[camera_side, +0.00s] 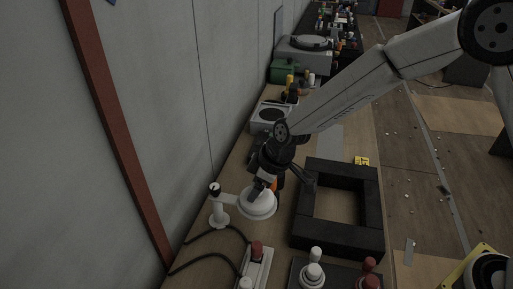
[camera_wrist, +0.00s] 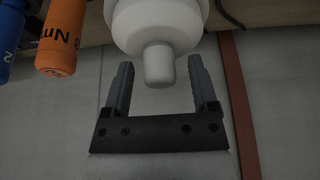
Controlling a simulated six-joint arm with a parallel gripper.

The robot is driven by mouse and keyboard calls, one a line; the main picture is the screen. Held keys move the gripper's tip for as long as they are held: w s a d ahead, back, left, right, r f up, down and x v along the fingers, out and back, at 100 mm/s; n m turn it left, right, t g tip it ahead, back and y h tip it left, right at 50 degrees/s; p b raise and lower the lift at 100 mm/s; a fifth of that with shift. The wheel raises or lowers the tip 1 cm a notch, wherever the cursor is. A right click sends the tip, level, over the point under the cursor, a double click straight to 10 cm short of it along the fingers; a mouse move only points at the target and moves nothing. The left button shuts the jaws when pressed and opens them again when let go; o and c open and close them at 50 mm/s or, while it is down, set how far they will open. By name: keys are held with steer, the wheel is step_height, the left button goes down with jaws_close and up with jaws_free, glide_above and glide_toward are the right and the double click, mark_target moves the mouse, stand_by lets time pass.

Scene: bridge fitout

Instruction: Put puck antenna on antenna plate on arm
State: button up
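The white round puck antenna (camera_side: 259,206) sits at the end of the short side arm of a white post (camera_side: 218,208) near the wall. The antenna plate appears hidden beneath it; contact between them cannot be made out. My gripper (camera_side: 256,190) is directly above the puck, pointing down. In the wrist view, the puck (camera_wrist: 155,22) shows as a white rounded body with a narrow knob. My gripper's two fingers (camera_wrist: 161,80) stand apart on either side of the knob, with visible gaps on both sides.
A black square frame (camera_side: 340,240) lies right of the puck. A white block with a red-topped knob (camera_side: 257,250) and white knobs (camera_side: 314,270) stand in front. A black cable (camera_side: 205,233) runs by the post. Orange (camera_wrist: 60,40) and blue (camera_wrist: 8,40) cylinders show beside my gripper.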

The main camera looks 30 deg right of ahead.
steer(key=shift+r, duration=0.15)
steer(key=v, duration=1.2)
stand_by(0.4)
stand_by(0.5)
steer(key=s+d+f+m+h, duration=0.1)
steer(key=s+d+f+m, duration=0.3)
steer(key=s+d, duration=0.3)
steer(key=s+d+f+m+h, duration=0.2)
steer(key=s+d+f+m, duration=0.2)
steer(key=s+d, duration=0.3)
steer(key=d+m, duration=0.1)
steer(key=d, duration=0.3)
steer(key=shift+g, duration=0.3)
